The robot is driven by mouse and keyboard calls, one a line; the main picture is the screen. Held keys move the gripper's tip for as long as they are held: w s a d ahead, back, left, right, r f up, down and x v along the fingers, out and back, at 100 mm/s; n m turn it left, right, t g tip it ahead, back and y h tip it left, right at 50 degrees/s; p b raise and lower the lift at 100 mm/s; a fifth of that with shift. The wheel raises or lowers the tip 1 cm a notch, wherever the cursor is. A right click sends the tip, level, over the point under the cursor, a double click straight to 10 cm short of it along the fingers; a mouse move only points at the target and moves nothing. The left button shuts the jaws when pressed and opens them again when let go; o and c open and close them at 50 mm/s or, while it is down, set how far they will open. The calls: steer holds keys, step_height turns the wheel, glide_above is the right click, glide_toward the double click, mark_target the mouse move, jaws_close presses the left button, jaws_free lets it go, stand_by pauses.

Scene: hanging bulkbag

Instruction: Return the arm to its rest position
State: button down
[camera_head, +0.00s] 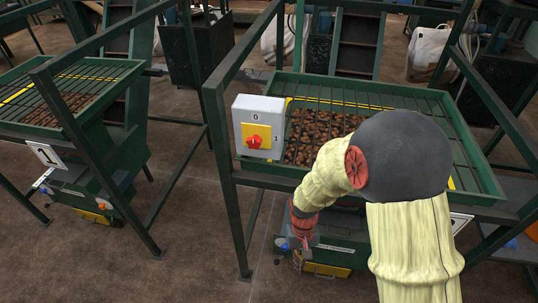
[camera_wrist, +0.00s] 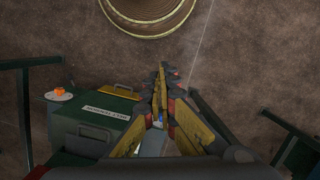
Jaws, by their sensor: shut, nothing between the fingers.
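My arm, in a pale yellow sleeve with a dark rounded joint, reaches across the right half of the head view. Its end bends down to the left in front of the green machine (camera_head: 480,178). My gripper (camera_wrist: 163,68) points up the middle of the wrist view, its yellow and dark fingers together and nothing between them. Beside it on the left is a dark green box (camera_wrist: 88,128) with a white label. In the head view the fingers are hard to make out, low in front of the machine's lower part.
A white switch box (camera_head: 247,108) with a red knob is mounted on the dark green frame (camera_head: 226,190), close left of my arm. Brown pieces (camera_head: 305,135) lie in the tray. A second machine (camera_head: 95,150) stands left. Brown floor (camera_head: 185,245) is clear between them. A round tan object (camera_wrist: 148,15) shows at the top.

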steer(key=s+d+r+t, duration=0.2)
steer(key=s+d+r, duration=0.1)
steer(key=r, duration=0.8)
steer(key=s+d+r+t, duration=0.2)
steer(key=d+r+t, duration=0.1)
steer(key=r, duration=0.8)
steer(key=s+d+r+m+t, duration=0.1)
steer(key=s+d+r+t, duration=0.2)
steer(key=r, duration=0.9)
steer(key=shift+s, duration=0.3)
